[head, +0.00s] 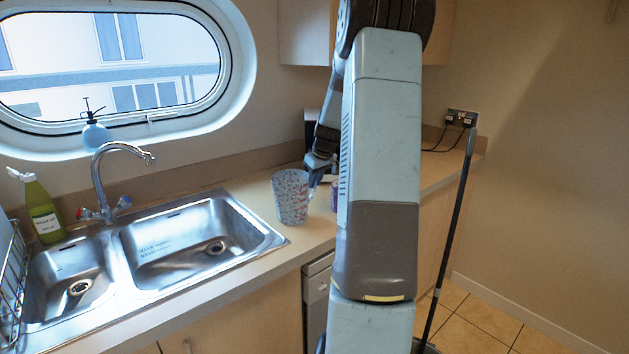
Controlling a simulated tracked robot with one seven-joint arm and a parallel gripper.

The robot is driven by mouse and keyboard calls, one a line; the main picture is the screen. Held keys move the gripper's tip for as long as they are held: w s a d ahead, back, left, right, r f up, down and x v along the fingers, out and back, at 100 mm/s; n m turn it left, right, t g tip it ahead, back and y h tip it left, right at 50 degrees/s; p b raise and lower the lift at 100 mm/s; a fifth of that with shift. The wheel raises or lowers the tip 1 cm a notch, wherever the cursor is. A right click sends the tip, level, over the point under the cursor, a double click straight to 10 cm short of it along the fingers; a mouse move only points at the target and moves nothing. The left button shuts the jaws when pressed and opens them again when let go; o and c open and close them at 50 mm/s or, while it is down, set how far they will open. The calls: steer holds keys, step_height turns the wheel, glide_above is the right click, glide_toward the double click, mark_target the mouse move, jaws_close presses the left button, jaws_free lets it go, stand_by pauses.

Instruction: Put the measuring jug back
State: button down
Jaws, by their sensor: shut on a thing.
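The measuring jug (291,198) is a pale, see-through vessel with a speckled pattern. It is upright at the counter's front part, just right of the sink, in the head view. My gripper (314,178) comes from behind my arm and is shut on the jug's right side near the rim. The fingertips are small and partly hidden, so the exact grip point is unclear. I cannot tell whether the jug's base touches the counter (305,240) or hangs just above it.
A steel double sink (190,240) with a tap (105,180) lies left of the jug. A green bottle (43,212), a dish rack (10,285) and a blue spray bottle (96,135) are further left. A purple thing (334,194) is partly hidden behind my arm.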

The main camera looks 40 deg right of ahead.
steer(key=c, duration=1.1)
jaws_free()
